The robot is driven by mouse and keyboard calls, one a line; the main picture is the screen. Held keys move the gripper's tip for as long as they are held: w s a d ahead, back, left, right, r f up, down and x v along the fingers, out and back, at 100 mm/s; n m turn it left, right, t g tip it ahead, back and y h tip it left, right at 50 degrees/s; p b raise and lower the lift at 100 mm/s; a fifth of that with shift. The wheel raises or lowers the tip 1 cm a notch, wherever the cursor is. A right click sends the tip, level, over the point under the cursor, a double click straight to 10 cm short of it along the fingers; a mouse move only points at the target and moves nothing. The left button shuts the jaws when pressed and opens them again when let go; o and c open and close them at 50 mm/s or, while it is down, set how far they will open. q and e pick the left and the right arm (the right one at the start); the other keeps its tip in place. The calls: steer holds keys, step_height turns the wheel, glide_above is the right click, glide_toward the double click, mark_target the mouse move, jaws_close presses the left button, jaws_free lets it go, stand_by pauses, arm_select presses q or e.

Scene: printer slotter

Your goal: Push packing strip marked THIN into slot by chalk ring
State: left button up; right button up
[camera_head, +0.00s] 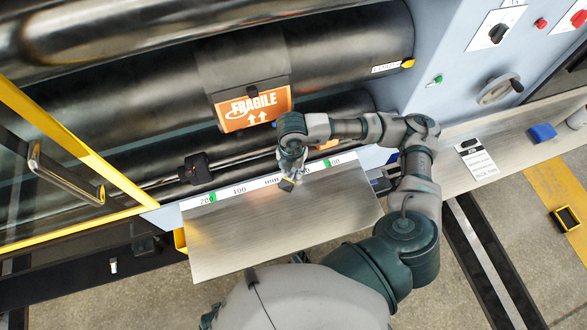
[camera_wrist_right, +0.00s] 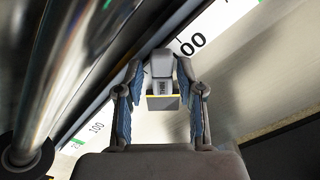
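My right gripper (camera_head: 289,172) points down over the metal plate, near its white ruled edge. In the right wrist view my right gripper's two fingers (camera_wrist_right: 161,88) stand on either side of a small grey block with a yellow edge (camera_wrist_right: 162,86). The block bears tiny lettering that I cannot read. It also shows below the gripper in the head view (camera_head: 287,185). Whether the fingers press on it is unclear. I cannot make out a strip marked THIN, a slot or a chalk ring. My left gripper cannot be made out.
The metal plate (camera_head: 260,230) is mostly bare, with a millimetre scale (camera_head: 240,190) along its back edge. Large dark rollers (camera_head: 345,45) lie behind it. An orange FRAGILE sign (camera_head: 253,107) hangs above the scale. A control panel (camera_head: 497,30) is at the upper right.

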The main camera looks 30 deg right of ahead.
jaws_close()
steer(key=shift+d+r, duration=0.1)
steer(key=shift+d, duration=0.2)
steer(key=shift+a+r+p, duration=0.2)
steer(key=shift+r+p, duration=0.1)
steer(key=shift+d+r, duration=0.1)
stand_by(0.3)
steer(key=shift+r+p, duration=1.75)
steer(key=shift+r, duration=0.7)
